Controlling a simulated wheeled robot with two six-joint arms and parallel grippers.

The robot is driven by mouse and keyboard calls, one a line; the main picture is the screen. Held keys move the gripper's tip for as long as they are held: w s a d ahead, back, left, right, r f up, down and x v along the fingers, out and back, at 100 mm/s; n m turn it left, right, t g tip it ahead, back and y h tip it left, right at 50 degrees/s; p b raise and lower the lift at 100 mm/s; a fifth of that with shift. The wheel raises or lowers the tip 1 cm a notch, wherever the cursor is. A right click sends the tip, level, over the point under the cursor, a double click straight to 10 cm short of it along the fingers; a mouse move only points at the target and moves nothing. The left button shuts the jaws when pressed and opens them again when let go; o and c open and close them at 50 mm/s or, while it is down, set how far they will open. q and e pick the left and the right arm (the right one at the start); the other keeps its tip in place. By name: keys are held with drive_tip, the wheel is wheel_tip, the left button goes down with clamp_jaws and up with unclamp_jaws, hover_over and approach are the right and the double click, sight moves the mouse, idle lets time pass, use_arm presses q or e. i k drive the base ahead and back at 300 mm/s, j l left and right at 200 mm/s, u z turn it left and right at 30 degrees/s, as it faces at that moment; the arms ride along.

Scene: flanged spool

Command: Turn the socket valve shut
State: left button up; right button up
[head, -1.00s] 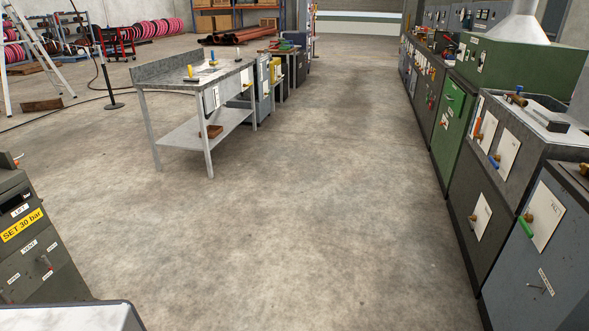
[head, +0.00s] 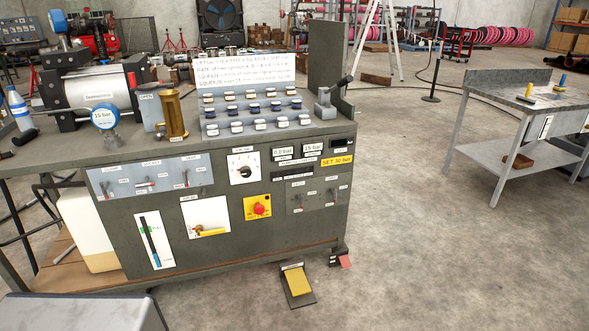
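A dark grey-green control bench (head: 285,255) fills the left and middle of the head view. Its front has a light panel with three small valve levers side by side. The middle lever (head: 146,184) sits under a small label that seems to read SOCKET; its handle looks roughly level, with a reddish part. The left lever (head: 111,189) is under a CLAMP label. The right lever (head: 186,177) appears upright under a label too small to read surely. Neither gripper is in view.
Below the panel are a yellow-handled valve (head: 210,231), a gauge strip (head: 155,241) and a red emergency button (head: 259,208). A yellow foot pedal (head: 297,281) stands on the floor before the bench. A grey worktable (head: 490,120) is at right. The floor between is clear.

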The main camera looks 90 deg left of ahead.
sight(145, 183)
drive_tip(key=u, duration=3.95)
